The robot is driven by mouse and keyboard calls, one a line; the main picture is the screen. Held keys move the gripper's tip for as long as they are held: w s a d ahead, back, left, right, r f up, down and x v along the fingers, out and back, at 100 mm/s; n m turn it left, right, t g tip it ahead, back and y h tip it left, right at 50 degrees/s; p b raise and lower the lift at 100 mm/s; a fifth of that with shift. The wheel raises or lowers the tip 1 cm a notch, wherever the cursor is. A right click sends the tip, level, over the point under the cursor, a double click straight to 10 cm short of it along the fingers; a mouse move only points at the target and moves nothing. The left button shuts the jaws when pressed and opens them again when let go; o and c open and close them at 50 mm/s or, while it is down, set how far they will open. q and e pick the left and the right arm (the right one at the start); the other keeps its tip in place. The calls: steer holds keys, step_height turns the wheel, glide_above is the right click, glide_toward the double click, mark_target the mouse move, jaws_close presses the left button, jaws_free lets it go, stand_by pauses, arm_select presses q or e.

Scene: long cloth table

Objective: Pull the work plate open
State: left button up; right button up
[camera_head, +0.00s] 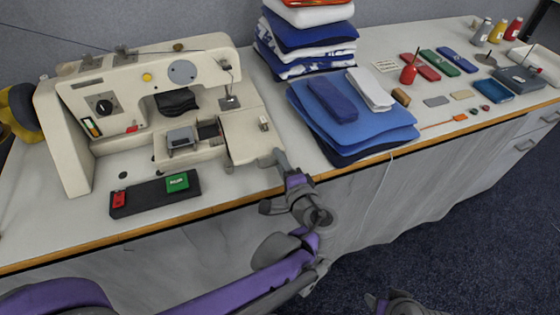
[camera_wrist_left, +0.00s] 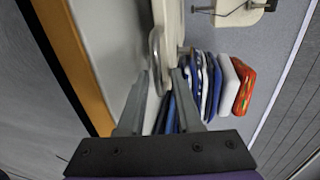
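A cream sewing machine (camera_head: 140,80) stands on the table at the left. Its pale work plate (camera_head: 245,142) is at the machine's right end, below the needle, with a small metal fitting (camera_head: 264,123) on it. My left gripper (camera_head: 278,155) is at the plate's front right corner. In the left wrist view its two fingers (camera_wrist_left: 164,73) are apart, with a grey metal loop handle (camera_wrist_left: 154,45) at their tips. Whether they touch the handle cannot be told. At the bottom edge of the head view, part of my right arm's end (camera_head: 400,303) shows; its fingers are unclear.
A stack of folded cloths (camera_head: 308,40) and blue cloths (camera_head: 355,125) lie right of the machine. A black tray (camera_head: 150,196) with red and green items lies in front of it. Spools and small tools (camera_head: 430,70) are farther right. The wooden table edge (camera_head: 220,204) runs below.

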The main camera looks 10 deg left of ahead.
arm_select(q)
steer(key=shift+s, duration=0.1)
jaws_close()
steer(key=shift+f, duration=0.1)
steer(key=shift+s, duration=0.1)
stand_by(0.8)
